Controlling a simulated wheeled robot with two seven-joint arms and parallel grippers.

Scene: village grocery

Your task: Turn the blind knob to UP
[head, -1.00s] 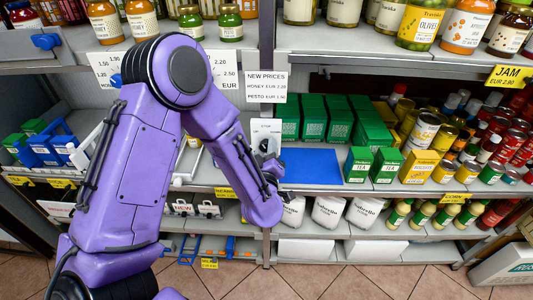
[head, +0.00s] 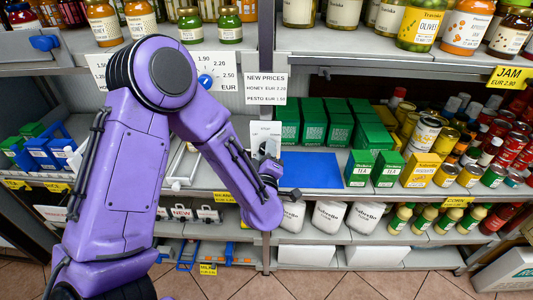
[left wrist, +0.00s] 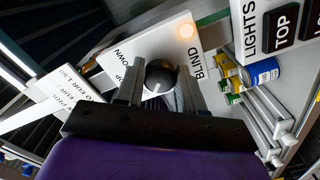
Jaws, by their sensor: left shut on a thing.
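The blind knob (left wrist: 160,76) is a dark round knob with a white pointer line, on a white panel (left wrist: 178,40) in the left wrist view. The panel reads BLIND along one edge and DOWN near the knob; another label is partly hidden by a finger. My left gripper (left wrist: 159,88) is shut on the knob, one finger on each side. In the head view the panel (head: 259,132) stands upright at the shelf divider, with my left gripper (head: 268,168) in front of it. My right gripper is not in view.
A LIGHTS panel (left wrist: 249,30) with dark buttons sits beside the blind panel. Jars (head: 190,25) stand on the shelf above. White bags (head: 330,215) stand below.

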